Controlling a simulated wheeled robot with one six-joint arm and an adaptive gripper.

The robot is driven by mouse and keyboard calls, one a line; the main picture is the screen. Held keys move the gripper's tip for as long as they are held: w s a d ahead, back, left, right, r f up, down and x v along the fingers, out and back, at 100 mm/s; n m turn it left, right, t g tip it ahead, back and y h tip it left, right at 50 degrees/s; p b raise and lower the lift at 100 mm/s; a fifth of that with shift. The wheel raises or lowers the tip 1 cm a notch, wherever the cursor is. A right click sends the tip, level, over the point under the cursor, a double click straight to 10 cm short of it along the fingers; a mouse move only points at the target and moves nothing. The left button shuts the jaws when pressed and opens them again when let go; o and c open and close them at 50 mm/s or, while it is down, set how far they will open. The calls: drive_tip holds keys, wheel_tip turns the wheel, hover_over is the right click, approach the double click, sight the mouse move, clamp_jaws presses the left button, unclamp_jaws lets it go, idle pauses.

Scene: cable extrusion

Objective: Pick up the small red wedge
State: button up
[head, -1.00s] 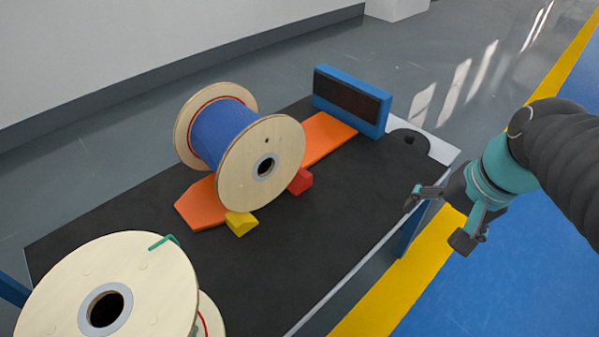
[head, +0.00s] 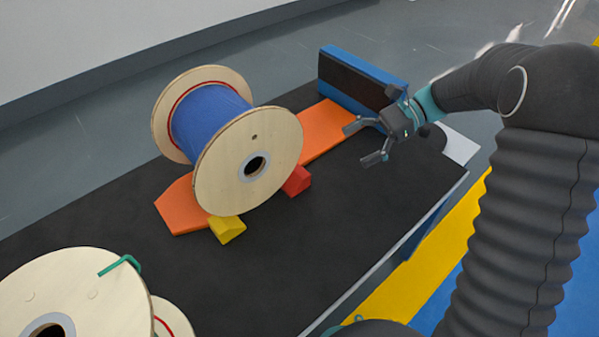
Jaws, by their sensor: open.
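The small red wedge (head: 297,181) sits against the lower right side of the wooden spool (head: 217,170) wound with blue cable. The spool partly hides it. The spool stands on an orange strip (head: 322,143) on the black table top. My gripper (head: 361,143) is open and empty, above the table to the right of the spool and the red wedge. Its fingers point left, and it is apart from the wedge.
A yellow wedge (head: 227,228) lies at the spool's lower edge. A blue block with a dark face (head: 357,84) stands behind my gripper. Another wooden spool (head: 83,285) is at the front left. The black table (head: 330,235) is clear in front of the red wedge.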

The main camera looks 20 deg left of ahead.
sight(301, 172)
drive_tip(key=shift+w+a+f, duration=0.25)
drive_tip(key=shift+w+f, duration=0.1)
drive_tip(key=shift+w, duration=0.05)
drive_tip(key=shift+a+f+g, duration=0.1)
drive_tip(key=shift+a+g, duration=0.15)
drive_tip(key=shift+g, duration=0.05)
drive_tip(key=x, duration=0.8)
drive_tip(key=shift+a+b, duration=0.2)
drive_tip(key=shift+b, duration=0.1)
drive_tip(key=shift+s+x, duration=0.2)
drive_tip(key=shift+x, duration=2.5)
drive_tip(key=shift+d, duration=0.2)
drive_tip(key=c, duration=1.3)
